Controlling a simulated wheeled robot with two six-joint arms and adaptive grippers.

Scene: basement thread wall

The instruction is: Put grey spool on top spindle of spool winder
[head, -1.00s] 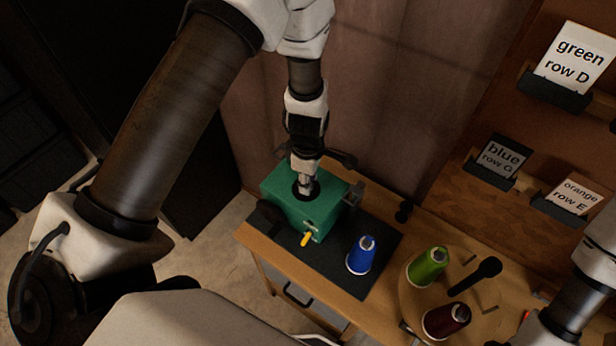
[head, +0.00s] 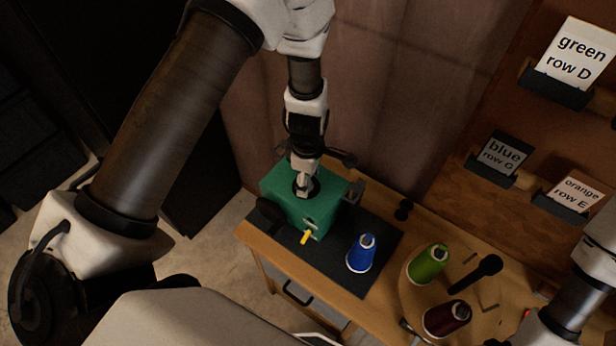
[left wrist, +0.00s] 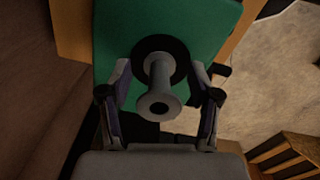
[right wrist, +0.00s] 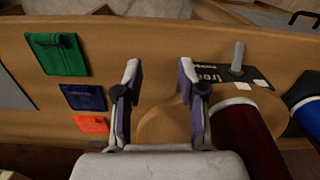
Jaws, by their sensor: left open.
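The green spool winder (head: 283,192) stands on a dark mat on the bench. The grey spool (left wrist: 159,104) stands on top of it in the left wrist view, with its open end toward the camera and a black disc (left wrist: 181,62) at its far end. The spindle itself is hidden. My left gripper (head: 304,187) points down over the winder's top. In the left wrist view its fingers (left wrist: 161,75) are spread on both sides of the spool, with gaps showing. My right gripper (right wrist: 160,85) is open and empty over the bench.
A blue cone (head: 361,254) stands on the mat right of the winder. A green cone (head: 428,264) and a dark red cone (head: 446,319) stand on a round wooden tray. A yellow handle (head: 306,237) sticks out of the winder's front. Labelled shelves (head: 503,158) are at right.

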